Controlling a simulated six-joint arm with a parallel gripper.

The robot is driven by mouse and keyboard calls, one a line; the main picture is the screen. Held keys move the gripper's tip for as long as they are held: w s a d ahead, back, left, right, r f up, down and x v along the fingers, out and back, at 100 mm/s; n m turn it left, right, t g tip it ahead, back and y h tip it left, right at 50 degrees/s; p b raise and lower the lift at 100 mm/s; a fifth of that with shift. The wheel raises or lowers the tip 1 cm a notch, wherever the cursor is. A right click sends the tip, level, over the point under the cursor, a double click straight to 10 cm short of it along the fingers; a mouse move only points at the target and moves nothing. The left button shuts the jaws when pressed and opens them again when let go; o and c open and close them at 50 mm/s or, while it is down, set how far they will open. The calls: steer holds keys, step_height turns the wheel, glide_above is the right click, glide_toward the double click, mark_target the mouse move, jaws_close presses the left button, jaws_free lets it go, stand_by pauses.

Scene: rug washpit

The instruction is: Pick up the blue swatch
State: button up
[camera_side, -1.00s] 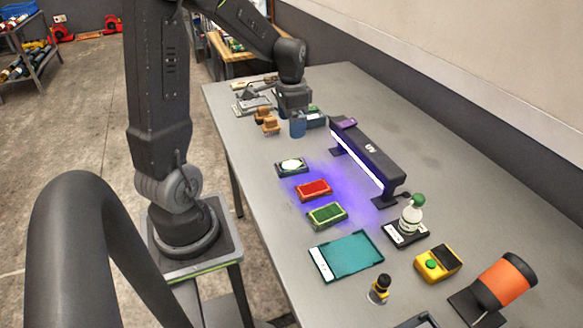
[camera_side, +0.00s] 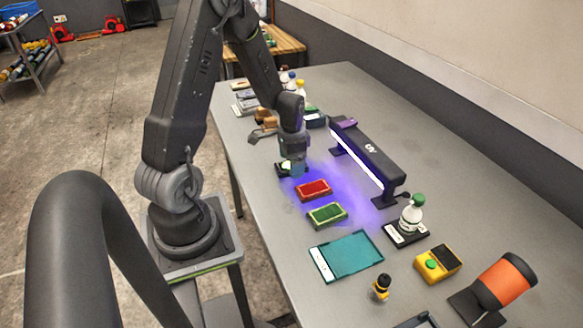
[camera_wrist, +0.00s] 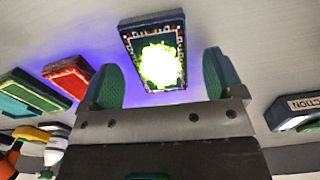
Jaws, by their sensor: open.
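The blue swatch (camera_wrist: 133,43) is a dark blue patterned rectangle with a thin red and pale border and a bright yellow-green glowing patch. In the wrist view it lies ahead of and between the fingers. My gripper (camera_wrist: 162,78) is open and empty, with one green-padded finger to each side. In the side view, my gripper (camera_side: 297,168) is low over the blue swatch (camera_side: 283,171) and hides most of it. I cannot tell the exact height gap. The red swatch (camera_side: 313,191) and green swatch (camera_side: 327,215) lie in line nearer the camera.
A UV lamp bar (camera_side: 372,168) stands right of the swatches, casting violet light. A teal tray (camera_side: 350,256), a green-capped bottle (camera_side: 411,216), a yellow button box (camera_side: 440,263) and an orange cylinder (camera_side: 506,281) stand nearer the camera. Brown-handled brushes (camera_side: 262,122) lie behind my gripper.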

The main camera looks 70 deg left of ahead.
steer(key=shift+f, duration=0.45)
steer(key=c, duration=1)
steer(key=shift+r, duration=0.1)
